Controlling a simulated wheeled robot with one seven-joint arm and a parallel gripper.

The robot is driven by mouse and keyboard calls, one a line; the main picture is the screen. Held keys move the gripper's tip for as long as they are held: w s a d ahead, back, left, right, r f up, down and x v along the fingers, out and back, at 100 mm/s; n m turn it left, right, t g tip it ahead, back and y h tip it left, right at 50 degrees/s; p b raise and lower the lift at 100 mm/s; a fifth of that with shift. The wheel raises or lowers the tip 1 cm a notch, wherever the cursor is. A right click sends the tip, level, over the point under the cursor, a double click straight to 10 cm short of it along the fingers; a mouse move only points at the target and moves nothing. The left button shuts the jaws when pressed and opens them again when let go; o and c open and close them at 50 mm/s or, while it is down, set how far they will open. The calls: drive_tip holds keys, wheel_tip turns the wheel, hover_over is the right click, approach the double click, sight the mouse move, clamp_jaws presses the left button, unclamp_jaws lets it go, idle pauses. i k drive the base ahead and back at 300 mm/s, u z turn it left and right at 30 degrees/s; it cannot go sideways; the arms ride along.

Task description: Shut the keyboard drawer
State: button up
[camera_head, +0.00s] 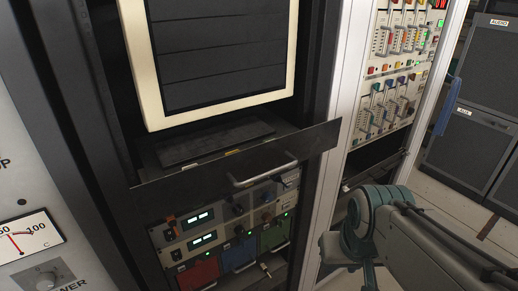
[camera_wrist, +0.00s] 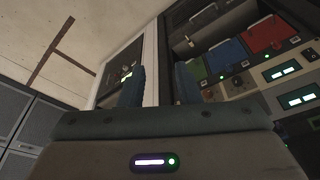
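The keyboard drawer (camera_head: 310,140) stands pulled out of the dark rack in the head view, below the cream-framed screen. A dark keyboard (camera_head: 215,143) lies in it behind the front panel. A grey bar handle (camera_head: 262,172) is fixed to the front. My gripper shows in the wrist view (camera_wrist: 160,90) with its two blue fingers apart and nothing between them. In the head view my arm is at the lower right, right of the drawer and lower in the picture, apart from the handle. The drawer is not clearly recognisable in the wrist view.
Below the drawer is a panel with lit displays (camera_head: 203,238) and red, blue and green modules (camera_head: 240,252). A white rack post (camera_head: 345,90) stands right of the drawer. Dark grey cabinets (camera_head: 465,150) stand at the far right. Some floor (camera_head: 450,185) is clear there.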

sight(171, 190)
drive_tip(key=z, duration=1.1)
drive_tip(key=k, duration=1)
drive_tip(key=u, duration=1.05)
drive_tip(key=i, duration=1)
